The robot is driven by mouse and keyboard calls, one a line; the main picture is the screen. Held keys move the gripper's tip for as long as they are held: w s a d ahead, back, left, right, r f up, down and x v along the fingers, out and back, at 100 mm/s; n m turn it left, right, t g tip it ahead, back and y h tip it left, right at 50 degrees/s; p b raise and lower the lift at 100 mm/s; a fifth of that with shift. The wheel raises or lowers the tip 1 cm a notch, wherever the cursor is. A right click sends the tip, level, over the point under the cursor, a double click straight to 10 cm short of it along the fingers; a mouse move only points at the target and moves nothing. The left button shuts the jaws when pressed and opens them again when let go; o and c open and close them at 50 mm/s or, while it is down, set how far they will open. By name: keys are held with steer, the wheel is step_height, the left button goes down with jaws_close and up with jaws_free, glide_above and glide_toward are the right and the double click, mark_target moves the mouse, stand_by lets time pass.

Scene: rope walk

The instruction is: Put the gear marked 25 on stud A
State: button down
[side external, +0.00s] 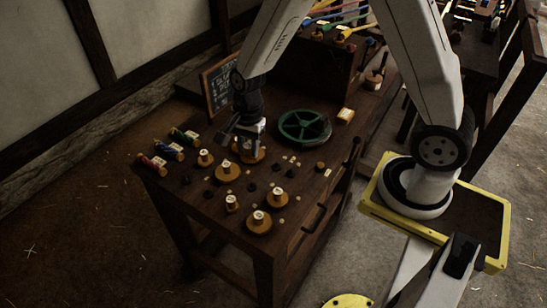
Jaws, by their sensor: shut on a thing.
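My gripper (247,141) points down over the back part of the wooden bench and is shut on the top of a brass-coloured gear (252,156). The gear sits at or just above the bench top; I cannot tell which. Several similar gears with pale tops stand in front of it: a wide one (228,173), another wide one (258,222), and smaller ones at the left (205,159), front (231,204) and right (279,197). Their marks are too small to read, so I cannot tell which is 25. Small dark pieces lie among them; stud A cannot be made out.
A green spoked wheel (304,127) lies right of my gripper. Red, blue and green spools (168,150) line the left edge. A chalkboard (220,84) stands behind. A small yellowish block (345,115) is at the right. The bench (205,199) has some bare room near its front left.

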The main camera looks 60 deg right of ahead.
steer(key=shift+r, duration=1.1)
steer(key=shift+s+d+f+n, duration=0.25)
steer(key=shift+d+f+n, duration=0.15)
steer(key=shift+d+n, duration=0.25)
steer(key=shift+s+d+f+n+g+h, duration=0.2)
steer(key=shift+s+d+f+n, duration=0.8)
steer(key=shift+d+n, duration=0.65)
steer(key=shift+s+d+f+n+g+h, duration=0.2)
steer(key=shift+s+d+f+n, duration=0.9)
steer(key=shift+n, duration=0.8)
steer(key=shift+s+d+f+n+g+h, duration=0.15)
steer(key=shift+s+d+f+n, duration=0.7)
steer(key=shift+d+n, duration=0.85)
steer(key=shift+a+r, duration=0.1)
steer(key=shift+f, duration=0.35)
steer(key=shift+f, duration=2.65)
